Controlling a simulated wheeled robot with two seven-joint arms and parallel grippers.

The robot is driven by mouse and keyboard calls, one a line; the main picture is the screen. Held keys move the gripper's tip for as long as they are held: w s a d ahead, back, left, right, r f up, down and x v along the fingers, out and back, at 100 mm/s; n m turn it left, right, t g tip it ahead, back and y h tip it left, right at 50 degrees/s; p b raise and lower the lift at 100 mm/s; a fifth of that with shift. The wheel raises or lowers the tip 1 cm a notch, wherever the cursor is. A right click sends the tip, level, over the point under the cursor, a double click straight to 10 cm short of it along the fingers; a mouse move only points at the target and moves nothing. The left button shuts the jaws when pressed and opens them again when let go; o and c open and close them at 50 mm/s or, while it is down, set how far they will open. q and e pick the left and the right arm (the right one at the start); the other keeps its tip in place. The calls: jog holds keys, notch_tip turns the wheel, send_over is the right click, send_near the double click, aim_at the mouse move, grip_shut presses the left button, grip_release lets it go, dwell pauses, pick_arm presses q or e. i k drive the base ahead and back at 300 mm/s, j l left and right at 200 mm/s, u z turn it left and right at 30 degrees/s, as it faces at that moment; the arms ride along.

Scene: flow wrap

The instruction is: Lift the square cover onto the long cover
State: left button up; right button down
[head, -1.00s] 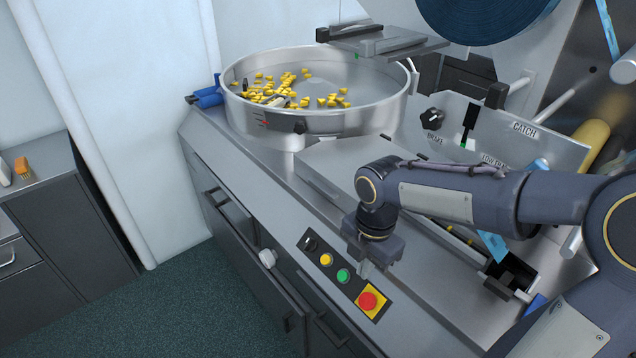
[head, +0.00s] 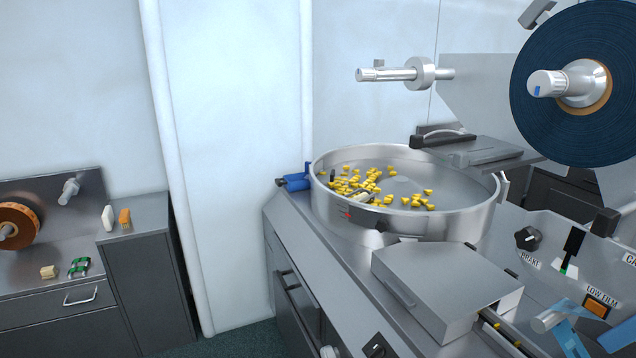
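A boxy grey metal cover (head: 445,280) with a squarish top and a slim handle on its left side sits over the feed channel, in front of the round bowl. Behind the bowl at the right lies a flat grey plate (head: 495,152), beside a lid with a black handle (head: 443,136). I cannot tell for sure which of these the task calls square or long. Neither of my grippers is in view.
The steel bowl (head: 335,205) holds several yellow pieces. Yellow pieces also lie in the channel (head: 500,333) at the lower right. A blue film roll (head: 535,115) hangs at the upper right. A side bench (head: 140,227) stands at the left, with open floor between.

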aim_at(323, 179)
jog(key=i+j+z, duration=0.15)
jog(key=i+j, duration=0.55)
jog(key=i+j+z, duration=0.15)
jog(key=i+j, duration=0.65)
jog(key=i+j+z, duration=0.1)
jog(key=i+j, duration=0.6)
jog(key=j, duration=0.15)
jog(key=i+j, duration=0.25)
jog(key=i, duration=0.2)
jog(key=i+j+z, duration=0.15)
jog(key=i, duration=0.3)
